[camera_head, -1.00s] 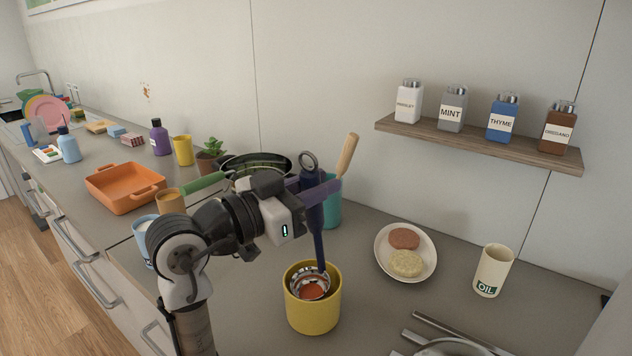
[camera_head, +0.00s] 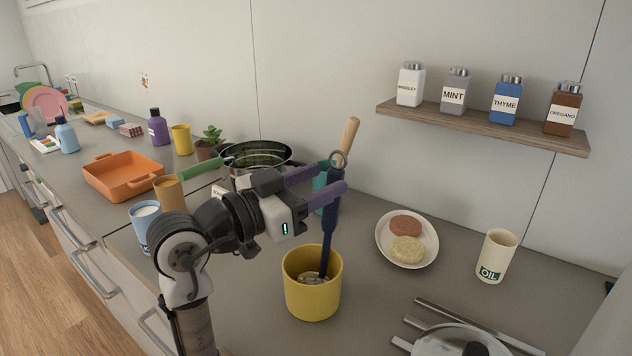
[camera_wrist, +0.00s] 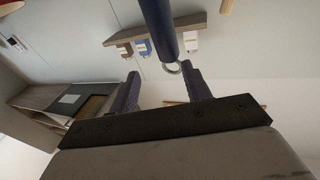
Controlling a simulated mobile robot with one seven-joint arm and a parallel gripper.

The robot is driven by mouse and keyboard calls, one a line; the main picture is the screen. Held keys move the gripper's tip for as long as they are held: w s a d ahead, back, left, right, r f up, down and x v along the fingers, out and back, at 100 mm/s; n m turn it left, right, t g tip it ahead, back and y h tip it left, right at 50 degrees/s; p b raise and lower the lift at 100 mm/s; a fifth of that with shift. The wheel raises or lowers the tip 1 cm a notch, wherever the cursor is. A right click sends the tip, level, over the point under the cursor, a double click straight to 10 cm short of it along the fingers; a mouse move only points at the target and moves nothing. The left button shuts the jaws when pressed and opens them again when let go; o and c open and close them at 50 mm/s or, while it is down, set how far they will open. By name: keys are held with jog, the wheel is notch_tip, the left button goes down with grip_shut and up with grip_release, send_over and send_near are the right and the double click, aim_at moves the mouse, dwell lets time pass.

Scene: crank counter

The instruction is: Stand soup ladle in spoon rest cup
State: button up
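The soup ladle has a dark blue handle (camera_head: 329,225) with a ring at its top. It stands in the yellow cup (camera_head: 312,292), the apparent spoon rest cup, with its bowl down inside and its handle tilted slightly right. The cup's front wall hides part of the bowl. My gripper (camera_head: 338,178) is open, its two purple fingers apart near the top of the handle. In the wrist view, the handle (camera_wrist: 160,28) and ring show around the open fingertips (camera_wrist: 162,75); I cannot tell whether a finger touches it.
A teal cup (camera_head: 320,185) with a wooden-handled utensil and a dark pot (camera_head: 255,157) stand behind my gripper. To the right are a plate (camera_head: 384,245) with two patties, an oil cup (camera_head: 496,256) and a pan (camera_head: 460,340). A spice shelf (camera_head: 485,126) hangs above.

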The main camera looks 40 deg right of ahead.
jog(key=a+f+b, duration=0.1)
jog(key=a+b, duration=0.2)
jog(key=a, duration=1)
jog(key=shift+s+a, duration=0.15)
jog(key=shift+a, duration=0.25)
